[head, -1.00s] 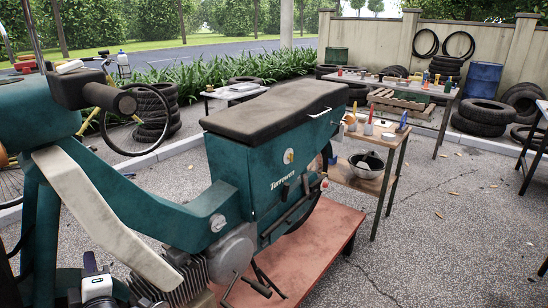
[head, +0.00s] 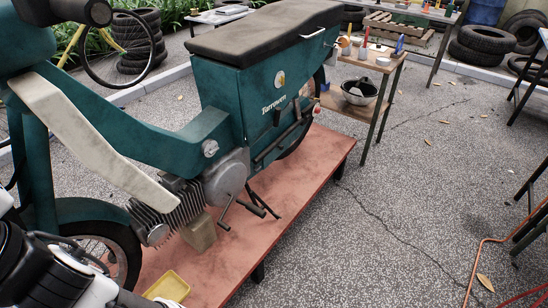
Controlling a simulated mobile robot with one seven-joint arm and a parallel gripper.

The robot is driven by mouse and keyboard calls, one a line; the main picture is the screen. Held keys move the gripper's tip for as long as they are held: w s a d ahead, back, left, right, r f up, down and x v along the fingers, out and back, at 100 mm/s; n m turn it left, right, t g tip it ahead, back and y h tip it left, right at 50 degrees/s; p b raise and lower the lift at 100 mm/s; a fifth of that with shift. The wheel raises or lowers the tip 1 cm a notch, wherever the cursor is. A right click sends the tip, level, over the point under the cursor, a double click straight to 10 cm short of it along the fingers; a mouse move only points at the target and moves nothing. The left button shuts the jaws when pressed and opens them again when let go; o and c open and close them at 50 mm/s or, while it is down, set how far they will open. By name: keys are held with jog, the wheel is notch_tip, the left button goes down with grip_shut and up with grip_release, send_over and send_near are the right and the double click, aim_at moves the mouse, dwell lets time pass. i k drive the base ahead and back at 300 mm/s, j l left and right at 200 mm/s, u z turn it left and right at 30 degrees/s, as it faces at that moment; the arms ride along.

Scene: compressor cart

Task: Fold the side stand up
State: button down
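A teal moped (head: 215,115) with a dark seat stands on a low red platform. Low on its near side, by the round engine cover (head: 226,184), thin dark bars stick out. The one slanting down toward the platform looks like the side stand (head: 268,206). A footpeg or pedal (head: 257,209) lies close beside it and partly overlaps it. I cannot tell whether the stand's foot touches the platform. White and black links of my arm show at the lower left, by the front wheel, well apart from the stand. My gripper's fingers are not in view.
The red platform (head: 310,170) is clear right of the engine. A tan block (head: 199,233) sits under the engine and a yellow tray (head: 167,287) lies at the platform's front. A small table with a bowl (head: 359,91) stands behind. Open pavement lies right, with an orange cable (head: 475,265).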

aim_at(276, 216)
jog(key=i+l+u, duration=0.1)
jog(key=u, duration=1.95)
jog(key=k+l+u, duration=0.15)
jog(key=l+u, duration=0.15)
jog(key=l, duration=0.15)
jog(key=k+l+u, duration=0.15)
jog(key=l+u, duration=0.15)
jog(key=k+l+u, duration=0.15)
jog(key=l+u, duration=0.25)
jog(key=k+l+u, duration=0.25)
jog(key=u, duration=0.15)
jog(key=k+l+u, duration=0.25)
jog(key=u, duration=0.2)
jog(key=k+l+u, duration=0.25)
jog(key=u, duration=0.15)
jog(key=k+u, duration=0.4)
jog(key=k, duration=0.45)
jog(key=k+u, duration=0.1)
jog(key=k, duration=0.7)
jog(key=k+l+z, duration=0.1)
jog(key=k, duration=0.3)
jog(key=k+l+z, duration=0.15)
jog(key=k, duration=0.25)
